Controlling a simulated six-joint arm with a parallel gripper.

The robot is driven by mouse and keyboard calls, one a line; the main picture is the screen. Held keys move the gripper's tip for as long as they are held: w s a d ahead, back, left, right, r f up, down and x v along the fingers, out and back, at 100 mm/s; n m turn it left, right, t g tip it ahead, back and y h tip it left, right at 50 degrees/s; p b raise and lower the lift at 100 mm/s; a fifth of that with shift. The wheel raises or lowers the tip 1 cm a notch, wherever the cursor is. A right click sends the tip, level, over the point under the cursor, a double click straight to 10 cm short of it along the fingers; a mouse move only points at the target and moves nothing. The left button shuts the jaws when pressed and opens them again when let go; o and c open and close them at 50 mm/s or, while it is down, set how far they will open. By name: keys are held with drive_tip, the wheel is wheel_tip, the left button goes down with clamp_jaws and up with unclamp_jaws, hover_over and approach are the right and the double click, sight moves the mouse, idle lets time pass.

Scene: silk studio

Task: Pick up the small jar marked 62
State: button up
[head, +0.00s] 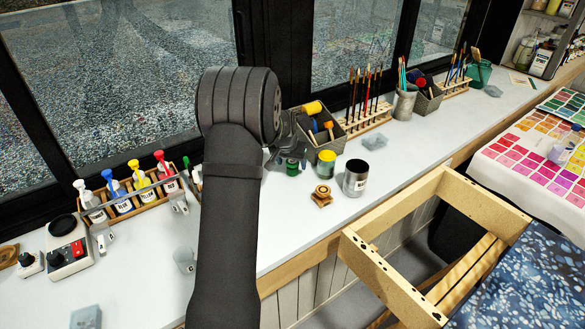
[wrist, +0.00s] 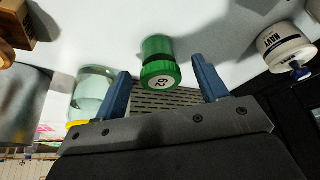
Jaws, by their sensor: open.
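The small green jar with a round white label marked 62 (wrist: 158,72) shows in the wrist view between the two blue fingers. In the head view the green jar (head: 292,168) stands on the white counter, beside my gripper (head: 287,151), which is partly hidden by my arm. In the wrist view my gripper (wrist: 161,66) is open, with one finger to the left of the jar and one to the right. White gaps show between the jar and both fingers. I cannot tell the exact distance in depth.
A glass jar with a yellow lid (head: 327,164) stands close by, near the left finger in the wrist view (wrist: 92,92). A metal tin (head: 355,178) and a wooden piece (head: 322,196) are to the right. A white bottle marked NAVY (wrist: 285,48) is beyond the right finger.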

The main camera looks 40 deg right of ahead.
drive_tip(key=shift+x, duration=1.5)
drive_tip(key=shift+c, duration=0.2)
drive_tip(key=c, duration=1.1)
drive_tip(key=shift+o, duration=0.2)
drive_tip(key=shift+r, duration=0.2)
